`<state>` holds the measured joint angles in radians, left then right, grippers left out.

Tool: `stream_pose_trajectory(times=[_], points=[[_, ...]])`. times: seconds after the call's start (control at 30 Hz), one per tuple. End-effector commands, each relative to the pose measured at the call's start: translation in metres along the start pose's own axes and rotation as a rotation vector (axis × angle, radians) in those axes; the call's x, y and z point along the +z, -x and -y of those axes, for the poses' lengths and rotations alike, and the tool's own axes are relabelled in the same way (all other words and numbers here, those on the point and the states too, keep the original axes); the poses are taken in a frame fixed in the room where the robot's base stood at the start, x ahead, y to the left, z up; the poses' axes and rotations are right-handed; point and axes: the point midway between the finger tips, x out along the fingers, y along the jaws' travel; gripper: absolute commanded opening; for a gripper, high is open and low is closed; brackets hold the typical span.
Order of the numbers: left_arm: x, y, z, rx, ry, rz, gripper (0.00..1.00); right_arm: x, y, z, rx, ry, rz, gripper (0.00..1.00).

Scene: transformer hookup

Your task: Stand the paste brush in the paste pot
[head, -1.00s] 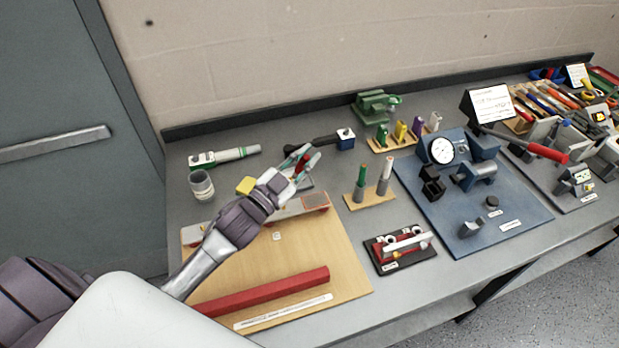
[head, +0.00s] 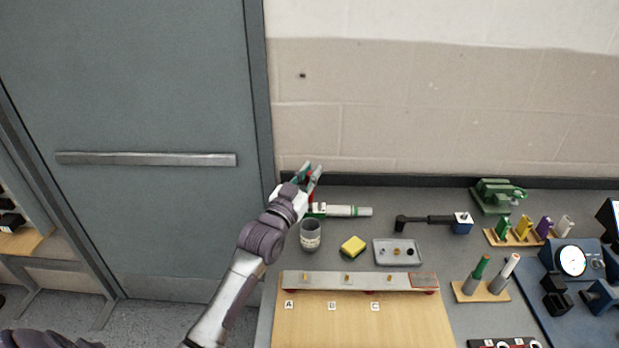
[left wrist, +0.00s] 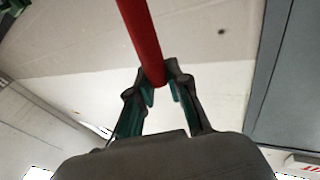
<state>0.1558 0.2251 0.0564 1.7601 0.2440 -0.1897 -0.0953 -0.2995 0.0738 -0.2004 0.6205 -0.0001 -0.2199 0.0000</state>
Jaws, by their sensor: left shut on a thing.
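The paste pot (head: 311,240) is a grey cup with a pale label, upright at the left end of the bench. My left gripper (head: 310,173) is shut on a red rod, seemingly the handle of the paste brush (head: 310,185). The gripper appears above and behind the pot, near the wall. In the left wrist view, the red handle of the brush (left wrist: 142,38) runs from between the fingertips (left wrist: 162,88) out of the top of the picture. The brush head is not clearly visible. My right gripper is not in view.
A green-and-white tool (head: 343,211) lies behind the pot. A yellow sponge (head: 353,246) and a grey tray (head: 397,262) are to its right. A wooden board (head: 360,325) with a metal bar (head: 320,280) lies in front. A door (head: 140,100) is left of the bench.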

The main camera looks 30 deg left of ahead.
Motion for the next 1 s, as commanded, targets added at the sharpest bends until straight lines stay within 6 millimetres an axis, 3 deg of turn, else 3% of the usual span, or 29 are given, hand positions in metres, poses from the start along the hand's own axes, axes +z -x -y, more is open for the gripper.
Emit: stream_pose_trajectory(times=[0.5, 1.0], points=[[0.040, 0.007, -0.003, 0.000, -0.001, -0.001, 0.00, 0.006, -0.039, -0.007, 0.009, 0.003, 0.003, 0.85], [0.078, 0.013, -0.006, 0.001, -0.001, 0.000, 0.00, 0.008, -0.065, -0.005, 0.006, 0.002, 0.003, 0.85]])
